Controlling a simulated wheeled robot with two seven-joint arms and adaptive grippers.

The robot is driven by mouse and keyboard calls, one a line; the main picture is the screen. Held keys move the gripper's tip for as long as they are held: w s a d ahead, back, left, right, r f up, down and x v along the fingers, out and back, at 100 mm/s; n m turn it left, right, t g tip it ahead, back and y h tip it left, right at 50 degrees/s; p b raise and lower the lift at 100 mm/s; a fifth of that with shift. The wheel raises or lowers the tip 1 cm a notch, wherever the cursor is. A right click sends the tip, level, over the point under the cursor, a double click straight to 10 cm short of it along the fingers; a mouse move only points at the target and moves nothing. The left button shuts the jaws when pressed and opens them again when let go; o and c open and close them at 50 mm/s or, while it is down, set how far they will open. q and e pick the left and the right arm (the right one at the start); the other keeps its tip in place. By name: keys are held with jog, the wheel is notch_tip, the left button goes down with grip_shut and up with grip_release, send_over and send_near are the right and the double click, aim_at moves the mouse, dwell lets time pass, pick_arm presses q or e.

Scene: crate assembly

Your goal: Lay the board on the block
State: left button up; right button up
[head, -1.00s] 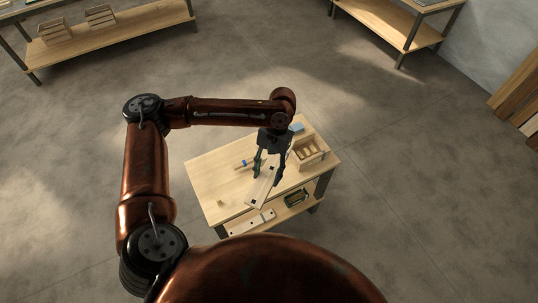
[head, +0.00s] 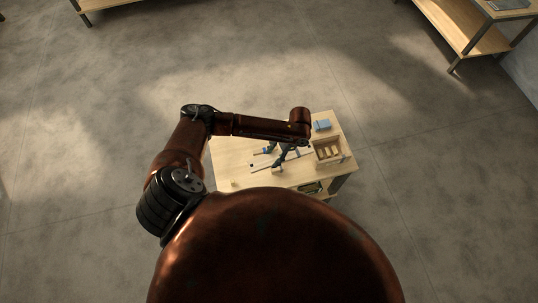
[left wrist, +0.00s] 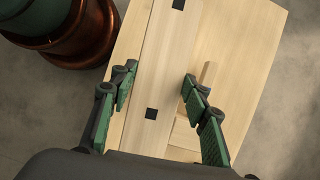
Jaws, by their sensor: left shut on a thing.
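The board is a long pale wooden strip with black square marks; in the left wrist view the board (left wrist: 155,75) runs lengthwise between the fingers. My left gripper (left wrist: 158,92) is shut on its long edges. In the head view my left gripper (head: 284,157) is small and dark over the workbench, and I cannot make out the board clearly there. A small wooden block (left wrist: 208,75) shows just right of the right finger in the left wrist view; a small block (head: 234,184) also shows near the bench's left front corner in the head view. My right gripper is out of view.
The workbench (head: 232,158) has an open wooden crate (head: 328,152) at its right and a blue item (head: 322,125) behind. A blue-handled tool (head: 266,150) lies left of the gripper. My own body hides the bench's front. A shelf (head: 470,35) stands far right.

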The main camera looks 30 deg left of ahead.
aim_at(271, 159)
pick_arm(q)
jog(key=shift+s+a+f+m, duration=0.35)
jog(key=shift+s+f+m, duration=0.1)
jog(key=shift+f, duration=0.15)
jog(key=shift+s+a+f, duration=0.1)
jog(key=shift+a+f, duration=0.05)
jog(key=shift+f, duration=0.6)
jog(key=shift+f+b, duration=0.25)
jog(key=shift+b, duration=0.25)
notch_tip(271, 159, down, 4)
jog(key=b, duration=0.4)
jog(key=shift+r+b, duration=0.15)
jog(key=shift+b, duration=0.15)
jog(key=shift+f, duration=0.8)
pick_arm(e)
jog(key=shift+w+d+f, duration=0.1)
jog(key=shift+w+f, duration=0.05)
jog(key=shift+f, duration=0.7)
jog(key=shift+w+f, duration=0.2)
jog(key=shift+f, duration=0.65)
jog(key=shift+w+d+f, duration=0.1)
jog(key=shift+w+f, duration=0.05)
jog(key=shift+f, duration=0.7)
jog(key=shift+w+r, duration=0.15)
jog(key=shift+r, duration=0.1)
